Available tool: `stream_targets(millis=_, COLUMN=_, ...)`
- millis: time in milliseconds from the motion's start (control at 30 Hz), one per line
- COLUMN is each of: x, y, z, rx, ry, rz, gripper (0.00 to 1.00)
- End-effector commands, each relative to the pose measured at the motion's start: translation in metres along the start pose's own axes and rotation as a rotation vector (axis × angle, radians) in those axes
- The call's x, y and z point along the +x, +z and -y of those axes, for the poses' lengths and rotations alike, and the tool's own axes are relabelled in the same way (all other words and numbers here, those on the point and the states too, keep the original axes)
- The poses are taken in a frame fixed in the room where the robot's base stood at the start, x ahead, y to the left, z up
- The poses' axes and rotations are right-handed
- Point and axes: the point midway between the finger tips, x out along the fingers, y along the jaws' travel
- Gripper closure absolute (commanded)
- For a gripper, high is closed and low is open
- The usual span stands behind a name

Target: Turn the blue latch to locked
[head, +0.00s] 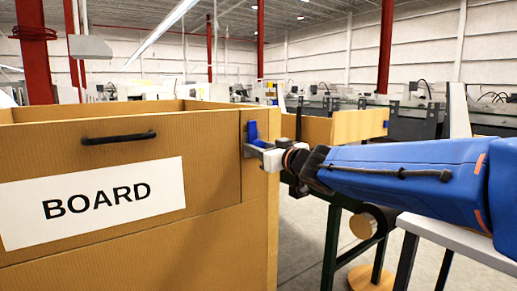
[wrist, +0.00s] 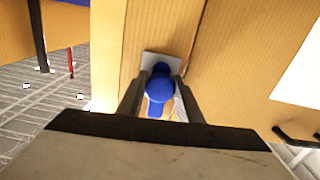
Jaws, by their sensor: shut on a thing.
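The blue latch (wrist: 159,90) sits on a grey plate (wrist: 161,61) on the cardboard-brown crate marked BOARD. In the head view the latch (head: 252,131) shows as an upright blue piece near the crate's right front edge. My gripper (head: 263,152) reaches it from the right. In the wrist view my gripper (wrist: 160,92) has a finger on each side of the latch and is shut on it. The fingers hide part of the latch's sides. I cannot tell from the frames whether it stands at locked.
The BOARD crate (head: 215,220) has a black handle (head: 118,138) and a white label (head: 95,200) on its front. Another brown panel (head: 350,126) with a blue piece stands behind my arm. A light table (head: 455,238) is at the lower right. Bare floor (head: 303,235) shows between.

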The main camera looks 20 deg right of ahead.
Motion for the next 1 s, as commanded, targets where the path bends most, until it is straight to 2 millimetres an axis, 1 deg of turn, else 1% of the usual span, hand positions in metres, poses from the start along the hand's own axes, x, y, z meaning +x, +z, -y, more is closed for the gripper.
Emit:
stream_targets(millis=267, x=-0.0001, y=0.0003, z=-0.0005, rx=-0.201, ry=0.000, rz=0.001, gripper=1.00)
stream_targets(millis=1000, x=-0.0001, y=-0.0001, z=-0.0016, rx=-0.905, ry=-0.001, rz=0.001, gripper=1.00)
